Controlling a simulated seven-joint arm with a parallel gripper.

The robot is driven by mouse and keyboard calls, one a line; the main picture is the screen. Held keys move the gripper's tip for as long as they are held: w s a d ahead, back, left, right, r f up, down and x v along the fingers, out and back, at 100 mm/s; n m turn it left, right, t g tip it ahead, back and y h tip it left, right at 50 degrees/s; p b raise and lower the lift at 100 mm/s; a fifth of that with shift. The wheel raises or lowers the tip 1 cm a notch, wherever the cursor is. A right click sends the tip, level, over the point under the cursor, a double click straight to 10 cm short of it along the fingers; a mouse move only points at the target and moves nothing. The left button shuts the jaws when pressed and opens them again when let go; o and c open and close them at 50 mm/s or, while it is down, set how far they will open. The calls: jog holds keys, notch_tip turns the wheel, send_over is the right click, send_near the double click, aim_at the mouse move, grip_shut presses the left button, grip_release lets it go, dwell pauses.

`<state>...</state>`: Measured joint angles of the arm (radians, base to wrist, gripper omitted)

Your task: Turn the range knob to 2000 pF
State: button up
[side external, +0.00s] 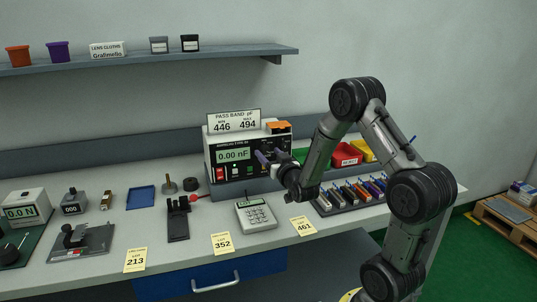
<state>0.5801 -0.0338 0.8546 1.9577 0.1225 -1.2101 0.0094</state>
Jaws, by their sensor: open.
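The meter (210,150) stands at the back of the bench, and its green display (232,156) reads 0.00 nF. A red button or socket (220,173) shows at the lower left of its front. My gripper (266,157) is open at the right part of the meter's front, reaching in from the right. The range knob is not clearly seen; my gripper covers that part of the panel. I cannot tell whether the fingers touch the knob or which range is set.
A sign (233,121) reading "PASS BAND pF", 446 and 494, stands on the meter, beside an orange item (278,127). A rack of several coloured parts (350,194) and a red bin (346,155) are at right.

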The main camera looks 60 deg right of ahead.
jog(key=shift+w+d, duration=0.3)
jog(key=shift+w, duration=0.05)
grip_shut()
jog(key=shift+n, duration=0.4)
jog(key=n, duration=0.5)
jog(key=shift+r, duration=0.1)
jog(key=n+g, duration=0.1)
jog(key=n, duration=0.4)
jog(key=shift+a, duration=0.1)
jog(key=shift+n, duration=0.4)
dwell(0.3)
